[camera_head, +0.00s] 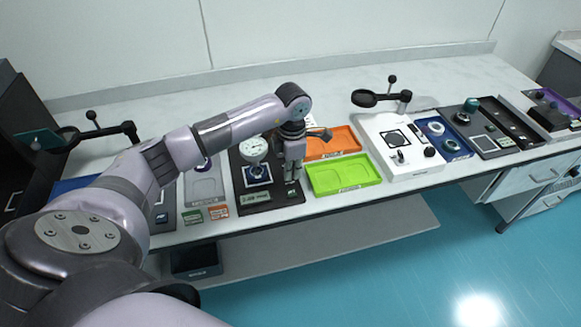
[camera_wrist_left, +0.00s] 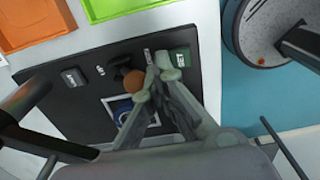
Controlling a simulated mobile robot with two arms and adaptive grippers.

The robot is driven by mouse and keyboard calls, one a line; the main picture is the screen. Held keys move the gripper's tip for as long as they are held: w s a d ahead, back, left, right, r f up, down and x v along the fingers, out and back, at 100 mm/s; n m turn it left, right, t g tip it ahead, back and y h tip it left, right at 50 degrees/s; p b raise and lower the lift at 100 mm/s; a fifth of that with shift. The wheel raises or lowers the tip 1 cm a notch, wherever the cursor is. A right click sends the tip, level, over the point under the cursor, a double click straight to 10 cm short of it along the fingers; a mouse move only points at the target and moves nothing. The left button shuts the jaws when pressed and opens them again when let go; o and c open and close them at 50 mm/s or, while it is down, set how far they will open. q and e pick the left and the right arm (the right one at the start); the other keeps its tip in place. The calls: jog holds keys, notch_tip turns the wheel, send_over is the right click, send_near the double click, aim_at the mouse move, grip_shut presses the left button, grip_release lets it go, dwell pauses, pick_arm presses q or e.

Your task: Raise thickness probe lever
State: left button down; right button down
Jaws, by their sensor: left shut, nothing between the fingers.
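The thickness probe has a round white dial (camera_head: 254,148) and stands on a black base board (camera_head: 268,196). In the left wrist view the board (camera_wrist_left: 62,110) shows from above, with a brown ball knob (camera_wrist_left: 135,81) on a dark stem; I take it for the lever's end. My left gripper (camera_head: 291,178) points down just right of the dial. In the left wrist view its fingertips (camera_wrist_left: 158,72) are shut and empty, close beside the knob; whether they touch it I cannot tell. The lever's stem is partly hidden by the fingers. My right gripper is not in view.
A green tray (camera_head: 345,187) and an orange tray (camera_head: 340,149) lie right of the board. A white box (camera_head: 412,176) and magnifier stand (camera_head: 366,98) stand farther right. The table behind is mostly clear.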

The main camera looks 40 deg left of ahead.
pick_arm(q)
jog(key=shift+w+a+b, duration=0.35)
jog(key=shift+a, duration=0.2)
jog(key=shift+w+a+b, duration=0.4)
jog(key=shift+w+a, duration=0.1)
jog(key=shift+w, duration=0.05)
dwell(0.3)
jog(key=shift+s+d+r+p, duration=0.15)
jog(key=shift+r+p, duration=0.7)
jog(key=shift+r, duration=0.3)
jog(key=shift+s+d+r+p, duration=0.2)
jog(key=shift+r+p, duration=0.65)
jog(key=shift+r, duration=0.35)
jog(key=shift+s+d+r+p, duration=0.1)
jog(key=shift+d+r+p, duration=0.05)
jog(key=shift+r+p, duration=0.85)
jog(key=shift+r, duration=0.15)
